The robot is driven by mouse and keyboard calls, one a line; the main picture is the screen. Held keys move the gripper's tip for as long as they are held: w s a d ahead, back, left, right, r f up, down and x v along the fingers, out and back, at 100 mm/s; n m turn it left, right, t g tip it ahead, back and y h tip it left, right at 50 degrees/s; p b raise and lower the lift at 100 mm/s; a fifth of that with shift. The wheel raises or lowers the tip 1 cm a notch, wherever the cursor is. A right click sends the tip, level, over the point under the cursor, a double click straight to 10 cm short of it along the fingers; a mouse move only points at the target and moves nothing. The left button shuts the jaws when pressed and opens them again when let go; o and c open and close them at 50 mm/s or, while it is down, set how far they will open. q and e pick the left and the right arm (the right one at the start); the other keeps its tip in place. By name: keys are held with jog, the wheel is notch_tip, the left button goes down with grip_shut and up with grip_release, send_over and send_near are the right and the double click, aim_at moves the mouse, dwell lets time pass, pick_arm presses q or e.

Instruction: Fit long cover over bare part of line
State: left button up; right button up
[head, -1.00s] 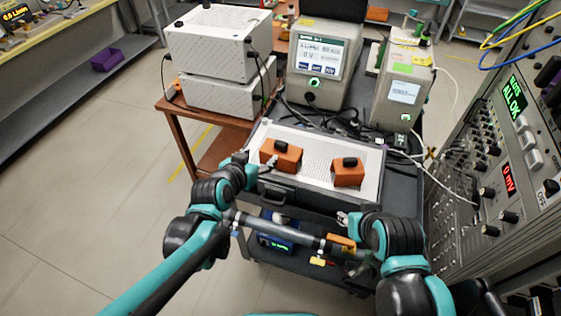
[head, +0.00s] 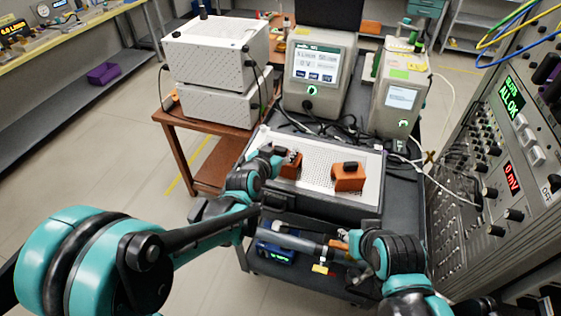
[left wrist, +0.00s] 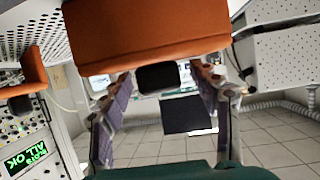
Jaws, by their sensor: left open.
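The left orange cover (head: 291,170), the longer-looking one, sits on a perforated white board. My left gripper (head: 283,158) is over it and hides much of it. In the left wrist view this orange cover (left wrist: 150,38) fills the top, with its black knob (left wrist: 158,77) between the open fingers of my left gripper (left wrist: 162,95). A second orange cover (head: 349,179) with a black knob stands to its right, apart. The grey line (head: 295,242) runs below the board's front edge. My right gripper (head: 345,241) is at the line's right part; its fingers are too small to judge.
The perforated board (head: 319,155) lies on a dark cart (head: 405,190). Boxed instruments (head: 312,78) and cables stand behind it. White boxes (head: 215,55) stand on a brown table at the back left. A control rack (head: 475,150) closes off the right side.

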pick_arm(q)
jog(key=shift+r, duration=0.1)
jog(key=shift+s, duration=0.1)
jog(key=c, duration=1.4)
